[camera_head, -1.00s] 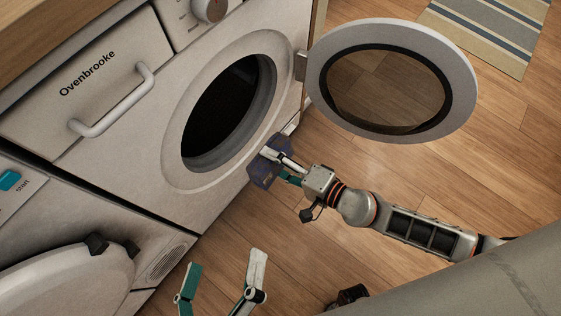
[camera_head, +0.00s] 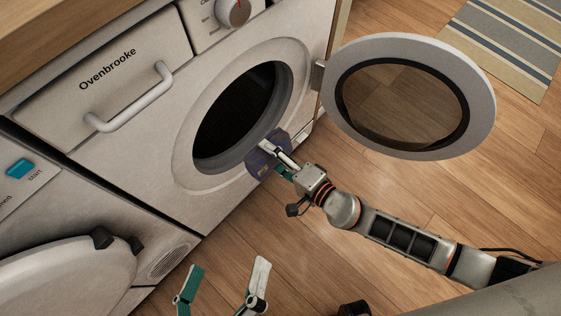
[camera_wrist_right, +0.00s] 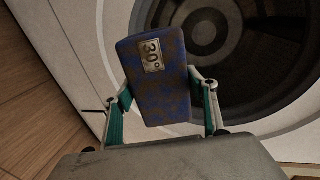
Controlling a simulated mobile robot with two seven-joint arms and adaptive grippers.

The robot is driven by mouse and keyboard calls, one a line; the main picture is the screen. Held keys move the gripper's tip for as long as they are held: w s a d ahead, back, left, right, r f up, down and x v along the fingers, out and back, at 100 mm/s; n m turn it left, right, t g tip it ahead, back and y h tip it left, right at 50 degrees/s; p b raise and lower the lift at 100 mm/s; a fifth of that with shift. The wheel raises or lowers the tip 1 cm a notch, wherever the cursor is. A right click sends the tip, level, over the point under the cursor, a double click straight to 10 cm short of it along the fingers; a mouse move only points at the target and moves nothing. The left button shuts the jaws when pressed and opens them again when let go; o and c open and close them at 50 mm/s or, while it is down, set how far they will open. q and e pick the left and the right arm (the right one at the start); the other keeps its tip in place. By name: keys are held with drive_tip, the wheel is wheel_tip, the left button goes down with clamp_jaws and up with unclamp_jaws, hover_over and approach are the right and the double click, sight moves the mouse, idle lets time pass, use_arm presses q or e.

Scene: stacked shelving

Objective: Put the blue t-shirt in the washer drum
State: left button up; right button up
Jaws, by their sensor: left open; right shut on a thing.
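My right gripper (camera_head: 283,163) is shut on a small blue block-like item (camera_head: 258,165), the blue t-shirt, with a brownish pattern and a "30°" label. In the right wrist view the t-shirt (camera_wrist_right: 160,85) sits between both fingers (camera_wrist_right: 163,105). It is held at the lower right rim of the washer's round opening, in front of the dark washer drum (camera_head: 235,115); I cannot tell whether it touches the rim. The drum also shows behind it in the wrist view (camera_wrist_right: 235,60). My left gripper (camera_head: 222,285) is open and empty, low in front of the machines.
The round washer door (camera_head: 480,95) stands swung open to the right of the opening. A second machine with a rounded white door (camera_head: 70,280) stands at the lower left. A striped rug (camera_head: 510,45) lies at the upper right; the wood floor between is clear.

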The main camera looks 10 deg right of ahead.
drive_tip(key=w+a, duration=0.7)
drive_tip(key=w, duration=0.2)
drive_tip(key=w+a, duration=0.6)
drive_tip(key=w, duration=0.3)
drive_tip(key=shift+w+a+b, duration=0.3)
drive_tip(key=shift+w+a, duration=0.05)
idle(0.4)
drive_tip(key=o, duration=1.3)
drive_tip(key=shift+c, duration=0.2)
drive_tip(key=shift+s+d, duration=0.1)
